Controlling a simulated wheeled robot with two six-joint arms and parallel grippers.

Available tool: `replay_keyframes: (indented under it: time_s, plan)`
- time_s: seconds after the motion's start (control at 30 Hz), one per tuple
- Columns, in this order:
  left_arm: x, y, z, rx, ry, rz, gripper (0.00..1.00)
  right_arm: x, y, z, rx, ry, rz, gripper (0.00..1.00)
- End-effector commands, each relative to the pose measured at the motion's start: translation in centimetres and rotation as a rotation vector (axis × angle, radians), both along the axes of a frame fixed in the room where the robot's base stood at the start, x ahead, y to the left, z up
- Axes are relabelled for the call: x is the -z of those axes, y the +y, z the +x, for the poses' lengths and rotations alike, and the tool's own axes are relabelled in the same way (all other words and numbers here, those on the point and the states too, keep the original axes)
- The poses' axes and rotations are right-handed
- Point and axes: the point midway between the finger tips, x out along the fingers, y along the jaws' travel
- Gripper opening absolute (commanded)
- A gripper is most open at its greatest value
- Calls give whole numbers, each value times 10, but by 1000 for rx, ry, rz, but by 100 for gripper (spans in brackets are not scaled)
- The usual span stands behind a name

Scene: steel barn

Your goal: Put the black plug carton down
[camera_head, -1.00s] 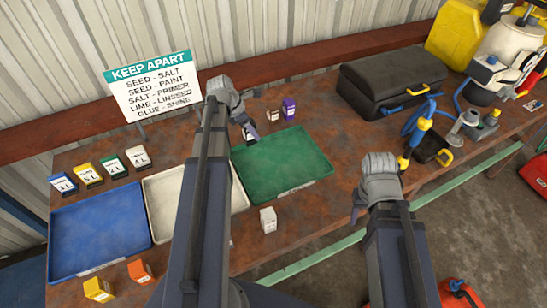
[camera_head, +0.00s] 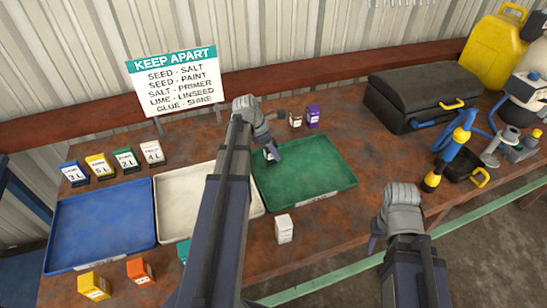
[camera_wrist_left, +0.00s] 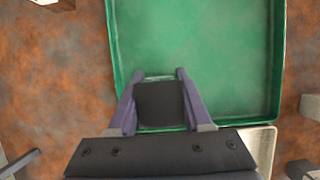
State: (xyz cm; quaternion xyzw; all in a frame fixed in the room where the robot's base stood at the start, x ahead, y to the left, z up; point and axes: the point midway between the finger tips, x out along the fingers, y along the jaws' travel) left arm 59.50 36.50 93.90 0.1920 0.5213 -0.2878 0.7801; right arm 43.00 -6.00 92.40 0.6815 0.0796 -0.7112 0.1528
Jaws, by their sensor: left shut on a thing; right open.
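My left gripper (camera_head: 271,152) is shut on the black plug carton (camera_wrist_left: 160,104), whose dark top shows between the two fingers in the left wrist view. The carton is over the near edge of the green tray (camera_wrist_left: 200,50) in that view. In the head view this is the left part of the green tray (camera_head: 335,187), and the arm and fingers hide most of the carton. I cannot tell whether the carton touches the tray. My right gripper (camera_head: 374,244) is open and empty over the table's front edge.
A white tray (camera_head: 180,200) and a blue tray (camera_head: 100,225) lie to the left. A white carton (camera_head: 284,229) stands in front of the green tray; brown (camera_head: 295,119) and purple (camera_head: 312,117) cartons stand behind. The green tray's middle is bare. A black case (camera_head: 420,95) is at right.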

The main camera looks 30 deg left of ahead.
Motion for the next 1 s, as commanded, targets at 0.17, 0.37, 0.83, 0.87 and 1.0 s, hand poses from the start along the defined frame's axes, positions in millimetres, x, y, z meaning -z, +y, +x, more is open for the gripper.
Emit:
replay_keyframes:
  time_s: [0.17,0.37,0.83,0.87,1.0]
  plan:
    - [20,0,0,0,0,0,0,20,0,0,0,0,0,50]
    - [17,0,0,0,0,0,0,17,0,0,0,0,0,50]
    - [20,0,0,0,0,0,79,20,0,0,0,0,0,50]
    - [20,0,0,0,0,0,79,20,0,0,0,0,0,50]
    - [20,0,0,0,0,0,79,20,0,0,0,0,0,50]
